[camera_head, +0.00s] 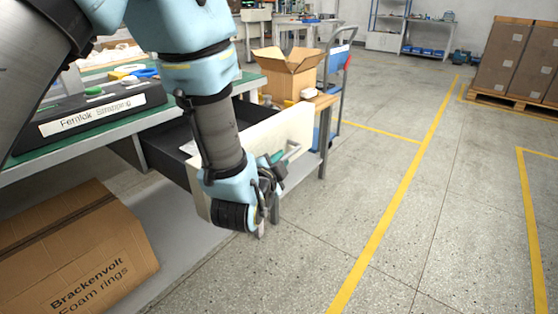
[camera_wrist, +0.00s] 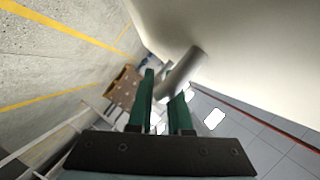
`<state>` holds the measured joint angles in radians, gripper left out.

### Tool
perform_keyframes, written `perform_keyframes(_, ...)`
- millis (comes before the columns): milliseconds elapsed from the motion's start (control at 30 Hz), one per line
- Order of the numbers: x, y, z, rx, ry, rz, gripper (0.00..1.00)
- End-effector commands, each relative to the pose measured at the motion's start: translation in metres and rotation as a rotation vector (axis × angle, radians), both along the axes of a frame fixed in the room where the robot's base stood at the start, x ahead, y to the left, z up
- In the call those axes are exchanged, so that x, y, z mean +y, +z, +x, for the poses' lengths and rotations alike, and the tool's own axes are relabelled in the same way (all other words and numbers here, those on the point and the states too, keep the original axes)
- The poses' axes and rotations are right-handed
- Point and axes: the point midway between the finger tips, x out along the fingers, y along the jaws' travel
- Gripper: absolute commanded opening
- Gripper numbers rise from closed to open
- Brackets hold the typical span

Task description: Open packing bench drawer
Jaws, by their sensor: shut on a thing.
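The packing bench drawer (camera_head: 285,135) has a cream front and a dark inside. It stands pulled out from under the green-topped bench (camera_head: 130,119), with its dark side wall and part of its inside showing. A pale bar handle (camera_head: 292,152) is on its front. My gripper (camera_head: 276,160) is at the handle, its green fingers partly hidden by my wrist. In the wrist view, the fingers (camera_wrist: 165,86) are on either side of the grey handle bar (camera_wrist: 183,70), close to the cream drawer front (camera_wrist: 250,50).
A Brackenvolt foam rings carton (camera_head: 75,250) sits beneath the bench. A trolley (camera_head: 335,90) stands behind.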

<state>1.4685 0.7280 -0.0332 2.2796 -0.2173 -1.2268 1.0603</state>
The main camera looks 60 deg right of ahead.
Motion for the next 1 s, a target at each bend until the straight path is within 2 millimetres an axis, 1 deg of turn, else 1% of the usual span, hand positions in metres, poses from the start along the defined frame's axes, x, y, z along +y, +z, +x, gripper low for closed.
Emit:
perform_keyframes(33, 0.0, -0.001, 0.0, 0.001, 0.001, 0.003, 0.2)
perform_keyframes(200, 0.0, -0.001, 0.0, 0.0, 0.0, 0.001, 0.39)
perform_keyframes(267, 0.0, 0.0, 0.0, 0.0, 0.0, 0.001, 0.45)
perform_keyframes(300, 0.0, 0.0, 0.0, 0.0, -0.001, 0.001, 0.47)
perform_keyframes(533, 0.0, 0.0, 0.0, 0.0, 0.0, 0.0, 0.47)
perform_keyframes(633, 0.005, 0.001, -0.002, 0.0, -0.001, 0.001, 0.47)
perform_keyframes(767, 0.023, 0.005, -0.007, 0.0, -0.002, 0.001, 0.47)
perform_keyframes(1000, 0.075, 0.017, -0.022, 0.0, -0.003, 0.002, 0.47)
